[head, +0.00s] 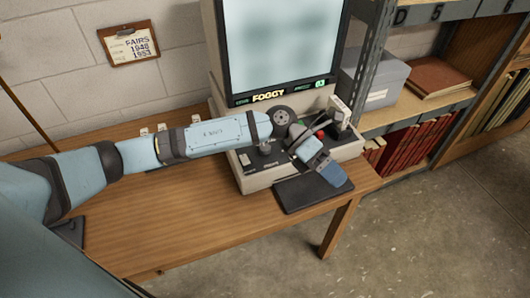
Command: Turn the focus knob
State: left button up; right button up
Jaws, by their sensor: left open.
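A reader machine (258,182) with a large pale, blurred screen (280,42) stands on the wooden table. A strip below the screen reads FOGGY (268,97). A dark round dial (282,116) sits on the machine below that strip. A smaller dark knob (265,147) is on the panel to its lower left. The panel labels are too small to read, so I cannot tell which is the focus knob. My left gripper (335,173) is open over the panel's front right, with the wrist bent down and to the right. Its fingertips are hard to make out. My right gripper is not in view.
A red button (320,133) and a pale upright part (340,110) stand at the panel's right. A dark flat pad (310,195) lies in front. A metal shelf with a grey box (375,78) stands to the right. The table (150,225) is mostly clear at left.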

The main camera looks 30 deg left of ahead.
pick_arm(q)
jog(key=w+a+f+m+t+y+b, duration=0.25)
jog(key=w+a+y, duration=0.5)
jog(key=a, duration=0.55)
notch_tip(320, 180, up, 3)
jog(key=y+b, duration=0.2)
jog(key=y, duration=0.4)
send_over(265, 147)
jog(key=shift+m+t, duration=0.25)
jog(key=shift+t, duration=0.1)
notch_tip(265, 147, down, 14)
jog(key=shift+r, duration=0.25)
jog(key=shift+f, duration=0.1)
jog(key=shift+c, duration=0.6)
jog(key=c, duration=0.8)
